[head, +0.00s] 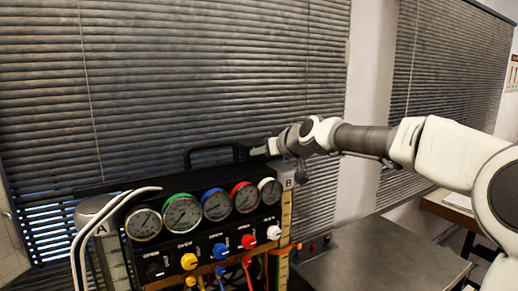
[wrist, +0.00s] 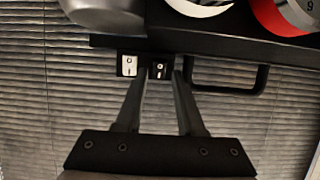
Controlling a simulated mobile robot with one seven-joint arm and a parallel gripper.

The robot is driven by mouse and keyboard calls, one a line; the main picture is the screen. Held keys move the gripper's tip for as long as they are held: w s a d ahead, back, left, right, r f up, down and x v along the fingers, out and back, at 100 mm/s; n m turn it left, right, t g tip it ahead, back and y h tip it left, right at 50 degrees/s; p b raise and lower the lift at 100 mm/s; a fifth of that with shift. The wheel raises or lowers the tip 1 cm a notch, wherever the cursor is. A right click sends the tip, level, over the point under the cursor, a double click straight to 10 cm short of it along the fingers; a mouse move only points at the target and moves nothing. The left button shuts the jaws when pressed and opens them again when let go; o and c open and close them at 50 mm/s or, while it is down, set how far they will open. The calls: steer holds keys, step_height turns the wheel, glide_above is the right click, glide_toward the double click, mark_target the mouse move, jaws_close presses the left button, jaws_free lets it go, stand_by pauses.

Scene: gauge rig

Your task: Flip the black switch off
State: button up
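The black switch (wrist: 160,69) shows in the wrist view, on the dark edge of the rig, with small white marks on it. Which way it is tipped I cannot tell. A white switch (wrist: 128,65) sits just left of it. My gripper (wrist: 159,82) is open, with its two dark fingers apart and nothing between them. Its fingertips reach up to the switches, one to each side of the black switch; whether they touch it I cannot tell. In the head view my gripper (head: 262,149) is behind the top of the gauge rig (head: 200,180), where the switches are hidden.
A black carrying handle (wrist: 228,90) stands close right of the fingers in the wrist view; it also shows in the head view (head: 213,150). Several gauges, coloured knobs and hoses fill the rig's front. A grey table top (head: 375,262) is at right. Window blinds (head: 200,70) hang behind.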

steer(key=shift+p+x, duration=0.35)
steer(key=shift+x, duration=1)
jaws_close()
